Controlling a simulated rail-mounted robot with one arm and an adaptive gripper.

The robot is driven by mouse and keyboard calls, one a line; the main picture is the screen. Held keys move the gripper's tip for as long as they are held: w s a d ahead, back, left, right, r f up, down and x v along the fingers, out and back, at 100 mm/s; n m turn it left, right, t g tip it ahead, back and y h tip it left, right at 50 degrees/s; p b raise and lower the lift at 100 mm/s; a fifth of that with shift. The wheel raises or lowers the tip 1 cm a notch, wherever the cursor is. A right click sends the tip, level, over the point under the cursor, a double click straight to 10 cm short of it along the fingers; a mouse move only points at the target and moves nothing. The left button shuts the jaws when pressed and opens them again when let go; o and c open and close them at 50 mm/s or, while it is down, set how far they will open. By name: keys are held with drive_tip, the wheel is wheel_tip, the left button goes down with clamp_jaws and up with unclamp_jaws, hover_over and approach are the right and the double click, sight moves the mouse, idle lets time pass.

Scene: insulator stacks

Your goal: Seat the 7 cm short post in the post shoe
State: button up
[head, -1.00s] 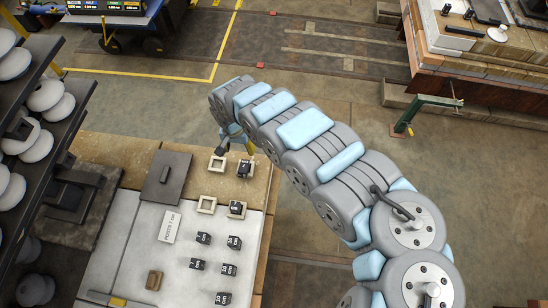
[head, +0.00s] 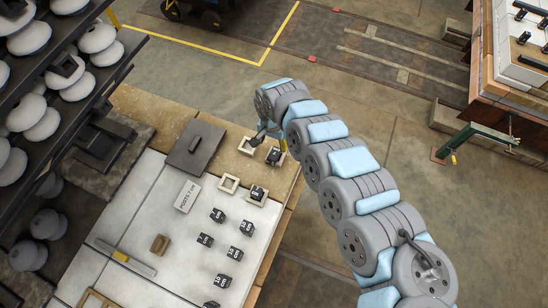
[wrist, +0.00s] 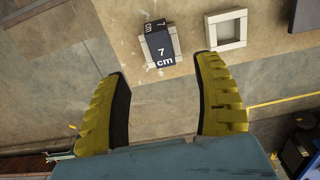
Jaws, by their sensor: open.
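A black post marked 7 cm (wrist: 163,47) stands in or on a pale square shoe (wrist: 146,52) in the wrist view; how deep it sits I cannot tell. Right of it is an empty pale square shoe (wrist: 240,42). In the head view the same post (head: 273,155) is at the back right of the bench, with the empty shoe (head: 244,150) on its left, partly hidden. My gripper (wrist: 162,67) is open and empty, its yellow fingers apart, with the post beyond the gap between the fingertips. In the head view my gripper (head: 264,136) is small and partly hidden by my arm.
Nearer are another empty shoe (head: 229,183) and one holding a black post (head: 257,194). Several loose black posts (head: 218,215) stand on the pale plate beside a card (head: 187,196) reading POSTS 7 cm. A dark plate with a handle (head: 195,148) lies behind; an insulator rack (head: 75,115) is left.

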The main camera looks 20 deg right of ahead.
sight(274, 154)
wheel_tip(274, 154, down, 4)
drive_tip(key=shift+r+b, duration=0.1)
drive_tip(key=shift+b, duration=1.15)
drive_tip(key=shift+a+f, duration=0.1)
drive_tip(key=shift+f, duration=0.25)
drive_tip(key=shift+w+d+f+b, duration=0.1)
drive_tip(key=shift+d+f+b, duration=0.05)
drive_tip(key=shift+f, duration=0.95)
drive_tip(key=shift+w+d+f+b, duration=0.1)
drive_tip(key=shift+d+f+b, duration=0.05)
drive_tip(key=shift+f, duration=0.9)
drive_tip(key=shift+d+f+b, duration=0.15)
drive_tip(key=shift+f, duration=0.95)
drive_tip(key=shift+c, duration=0.3)
clamp_jaws()
